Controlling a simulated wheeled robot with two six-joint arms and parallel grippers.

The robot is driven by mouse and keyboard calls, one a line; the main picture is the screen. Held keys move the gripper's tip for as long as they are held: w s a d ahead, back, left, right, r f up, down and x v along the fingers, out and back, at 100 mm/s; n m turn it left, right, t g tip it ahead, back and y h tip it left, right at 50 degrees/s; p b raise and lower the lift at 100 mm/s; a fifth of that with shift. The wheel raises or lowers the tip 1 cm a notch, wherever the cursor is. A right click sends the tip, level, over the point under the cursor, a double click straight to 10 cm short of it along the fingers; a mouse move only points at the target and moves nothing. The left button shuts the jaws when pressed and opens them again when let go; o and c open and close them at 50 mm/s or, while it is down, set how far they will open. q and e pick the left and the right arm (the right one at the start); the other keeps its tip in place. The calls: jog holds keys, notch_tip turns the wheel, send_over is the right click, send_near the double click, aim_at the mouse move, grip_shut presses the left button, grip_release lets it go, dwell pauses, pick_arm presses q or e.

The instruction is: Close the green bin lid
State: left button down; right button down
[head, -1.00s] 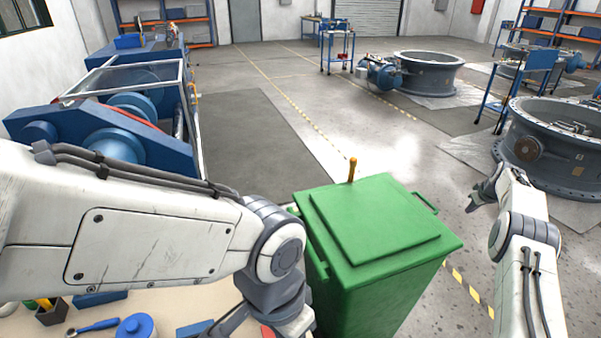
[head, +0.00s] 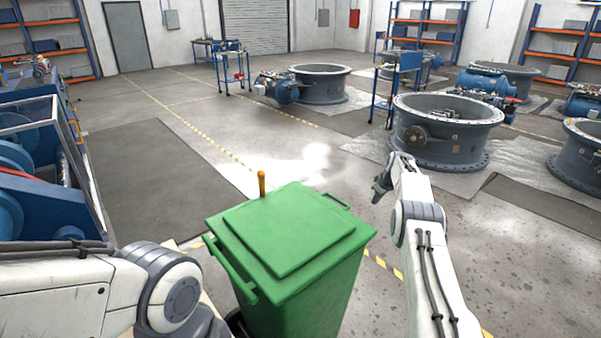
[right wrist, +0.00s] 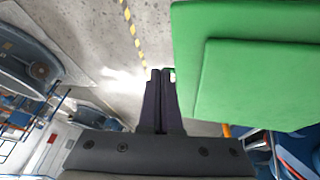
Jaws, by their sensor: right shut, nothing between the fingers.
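The green bin (head: 330,285) stands upright in front of me in the head view. Its green lid (head: 285,235) lies flat across the top, with no gap that I can see. The lid also shows at the right of the right wrist view (right wrist: 255,85). My right gripper (head: 379,190) is shut and empty, to the right of the bin and apart from it. In the right wrist view its fingers (right wrist: 160,73) are together, pointing just left of the lid's edge. My left arm comes in at the lower left; its gripper is out of the picture.
An orange-topped post (head: 262,184) rises behind the bin's far left corner. Blue machinery (head: 30,180) stands at the left. A large grey valve ring (head: 445,130) is on the floor beyond my right arm.

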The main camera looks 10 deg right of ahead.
jog(key=shift+r, duration=0.1)
jog(key=b+v, duration=0.3)
jog(key=v, duration=0.7)
jog(key=s+a+r+g+y, duration=0.1)
jog(key=a+r, duration=0.1)
jog(key=a, duration=0.6)
jog(key=s+a+r, duration=0.1)
jog(key=a+r, duration=0.1)
jog(key=a, duration=0.6)
jog(key=s+a+r+n+g+y, duration=0.1)
jog(key=s+a, duration=0.5)
jog(key=a, duration=0.3)
jog(key=s+a+r+n+g, duration=0.1)
jog(key=s+a, duration=0.4)
jog(key=a, duration=0.3)
jog(key=s+a+f+g, duration=0.1)
jog(key=s+a, duration=0.1)
jog(key=s, duration=0.9)
jog(key=s+a+f+n+g, duration=0.1)
jog(key=s+a, duration=0.2)
jog(key=s, duration=0.9)
jog(key=s+a+f+n, duration=0.1)
jog(key=s+a, duration=0.2)
jog(key=s, duration=0.9)
jog(key=shift+f+g, duration=0.35)
jog(key=shift+g, duration=0.05)
